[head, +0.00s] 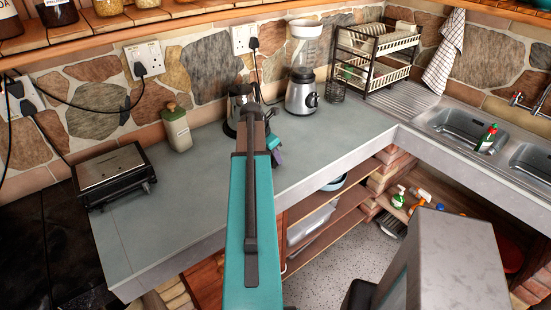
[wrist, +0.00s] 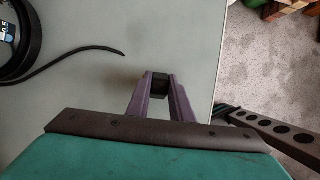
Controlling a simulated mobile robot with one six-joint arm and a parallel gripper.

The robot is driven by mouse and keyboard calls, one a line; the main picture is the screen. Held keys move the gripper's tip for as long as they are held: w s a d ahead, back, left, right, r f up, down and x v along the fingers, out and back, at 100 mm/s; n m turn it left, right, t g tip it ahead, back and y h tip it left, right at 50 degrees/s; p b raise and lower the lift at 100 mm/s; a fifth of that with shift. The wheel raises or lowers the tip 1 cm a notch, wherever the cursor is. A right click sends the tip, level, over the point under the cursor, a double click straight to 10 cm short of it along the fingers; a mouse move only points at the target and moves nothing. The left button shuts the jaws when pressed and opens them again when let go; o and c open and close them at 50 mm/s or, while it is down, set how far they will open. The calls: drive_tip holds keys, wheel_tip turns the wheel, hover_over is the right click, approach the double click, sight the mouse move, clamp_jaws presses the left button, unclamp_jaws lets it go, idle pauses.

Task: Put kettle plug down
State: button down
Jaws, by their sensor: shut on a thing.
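My gripper (wrist: 159,75) is shut on a small dark block, the kettle plug (wrist: 159,83), held between its purple fingertips over the grey worktop. How far it is above the worktop is unclear. In the head view my gripper (head: 277,155) shows only in part beside my arm, and the plug is hidden there. The kettle (head: 239,98) stands on the worktop near the wall, partly behind my arm. In the wrist view, a black round base (wrist: 32,40) lies at upper left, with a black cord (wrist: 95,52) ending short of my gripper.
The worktop (head: 335,135) is clear to the right of my gripper, with its front edge close by. A blender (head: 301,95) and a dish rack (head: 378,62) stand behind. A toaster (head: 113,174) and a pale green canister (head: 176,128) are to the left. Wall sockets (head: 243,38) hold plugs.

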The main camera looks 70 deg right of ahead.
drive_tip(key=shift+r+b, duration=0.75)
drive_tip(key=shift+r, duration=0.6)
drive_tip(key=s+a+r+b, duration=0.1)
drive_tip(key=s+a+b, duration=0.1)
drive_tip(key=s+a, duration=0.2)
drive_tip(key=s+a+b, duration=0.2)
drive_tip(key=s+a, duration=0.2)
drive_tip(key=s, duration=0.5)
drive_tip(key=shift+s+a+r, duration=0.25)
drive_tip(key=shift+s+r, duration=0.05)
drive_tip(key=shift+r, duration=0.1)
